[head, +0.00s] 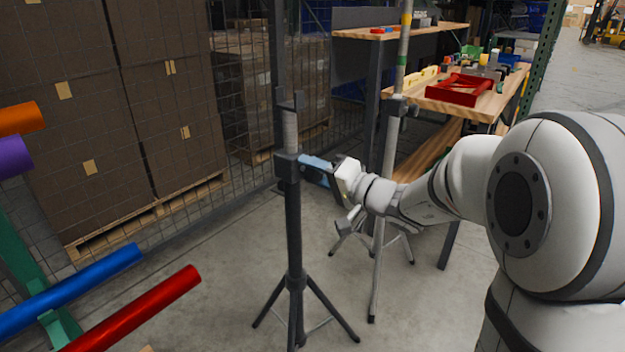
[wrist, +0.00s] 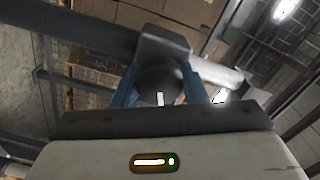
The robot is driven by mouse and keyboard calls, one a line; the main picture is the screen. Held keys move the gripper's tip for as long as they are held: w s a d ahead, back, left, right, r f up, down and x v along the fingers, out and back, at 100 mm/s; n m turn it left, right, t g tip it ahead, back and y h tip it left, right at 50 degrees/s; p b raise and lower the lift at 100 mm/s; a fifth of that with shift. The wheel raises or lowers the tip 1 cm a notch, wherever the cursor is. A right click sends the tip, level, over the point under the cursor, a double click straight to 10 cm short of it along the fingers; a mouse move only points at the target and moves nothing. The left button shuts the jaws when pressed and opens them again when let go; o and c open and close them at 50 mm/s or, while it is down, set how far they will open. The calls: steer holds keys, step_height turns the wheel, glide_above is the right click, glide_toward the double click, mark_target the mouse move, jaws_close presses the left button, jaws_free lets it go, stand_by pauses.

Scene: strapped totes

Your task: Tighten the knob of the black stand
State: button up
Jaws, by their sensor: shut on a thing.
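The black stand (head: 293,225) stands upright on a tripod base in the middle of the head view. A clamp collar (head: 287,167) sits partway up its post. My gripper (head: 312,166) reaches in from the right at collar height, with its blue fingers against the collar's right side. In the wrist view, the round dark knob (wrist: 160,80) sits between the two blue fingers of my gripper (wrist: 160,92), which is shut on it. A small white mark shows on the knob's face. In the head view the knob is hidden by the fingers.
A grey stand (head: 388,150) with its own tripod stands just behind my gripper. A wooden workbench (head: 480,105) with a red tray (head: 460,90) is at the back right. Stacked boxes (head: 150,100) stand at the left. Blue (head: 80,285) and red (head: 140,310) tubes jut in at lower left.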

steer(key=m, duration=0.4)
steer(key=m+b, duration=0.1)
steer(key=shift+d+f+m, duration=0.1)
steer(key=shift+f+m, duration=0.2)
steer(key=shift+m, duration=0.1)
steer(key=m, duration=0.5)
steer(key=shift+p, duration=0.35)
steer(key=m+p, duration=0.2)
steer(key=m, duration=0.3)
steer(key=shift+m+p, duration=0.35)
steer(key=shift+m, duration=0.05)
steer(key=m+p, duration=0.3)
steer(key=m, duration=0.1)
steer(key=shift+s+f+m, duration=0.1)
steer(key=shift+s+m, duration=0.05)
steer(key=shift+m, duration=0.25)
steer(key=o, duration=1)
